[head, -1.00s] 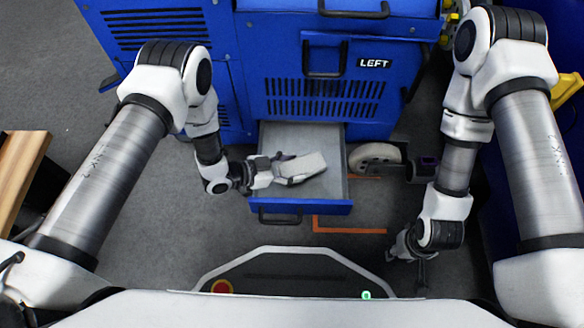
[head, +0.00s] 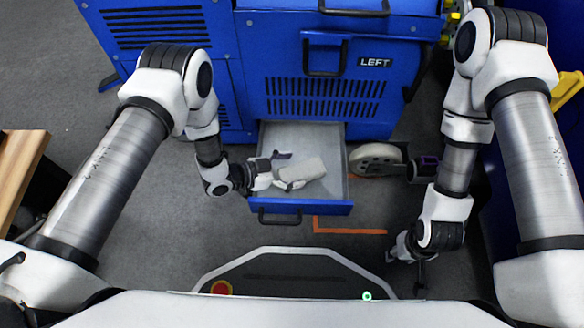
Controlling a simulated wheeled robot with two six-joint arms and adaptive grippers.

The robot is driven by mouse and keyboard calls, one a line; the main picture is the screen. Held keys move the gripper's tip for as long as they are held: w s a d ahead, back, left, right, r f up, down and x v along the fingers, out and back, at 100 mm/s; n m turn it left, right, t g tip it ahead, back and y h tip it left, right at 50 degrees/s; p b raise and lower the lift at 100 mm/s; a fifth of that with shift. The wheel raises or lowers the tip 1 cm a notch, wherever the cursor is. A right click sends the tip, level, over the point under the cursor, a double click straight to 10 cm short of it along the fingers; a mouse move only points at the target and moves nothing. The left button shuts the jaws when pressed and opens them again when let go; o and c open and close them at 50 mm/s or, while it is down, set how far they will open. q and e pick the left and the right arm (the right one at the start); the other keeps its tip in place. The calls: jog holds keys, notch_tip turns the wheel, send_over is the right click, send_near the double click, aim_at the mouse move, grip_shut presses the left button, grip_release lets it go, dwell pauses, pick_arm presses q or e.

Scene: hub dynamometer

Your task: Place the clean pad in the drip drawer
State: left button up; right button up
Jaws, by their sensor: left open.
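The pad (head: 303,170) is a small pale block inside the drip drawer. The drip drawer (head: 318,208) is pulled out from the blue machine, with a grey inside and a blue front. My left gripper (head: 284,170) is open, over the drawer's left part, with its fingers beside the left end of the pad. I cannot tell whether they touch it. The pad seems to lie on the drawer floor. My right gripper (head: 420,280) hangs low at the right, away from the drawer; its fingers are too small to read.
The blue machine (head: 255,75) with a LEFT label stands behind the drawer. A pale wheel (head: 376,158) is just right of the drawer. An orange floor line (head: 350,231) runs in front. A wooden edge (head: 18,165) is at the far left. The floor before the drawer is clear.

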pick_arm(q)
jog(key=a+r+p, duration=0.1)
jog(key=s+a+r+p, duration=0.1)
jog(key=a+r+p, duration=0.1)
jog(key=shift+s+a+r, duration=0.2)
jog(key=shift+a, duration=0.1)
jog(key=p+v, duration=0.3)
jog(key=v, duration=0.4)
jog(key=shift+s+a+f, duration=0.2)
jog(key=shift+s+a, duration=0.05)
jog(key=shift+a, duration=0.05)
pick_arm(e)
notch_tip(320, 180, up, 6)
jog(key=shift+r, duration=0.1)
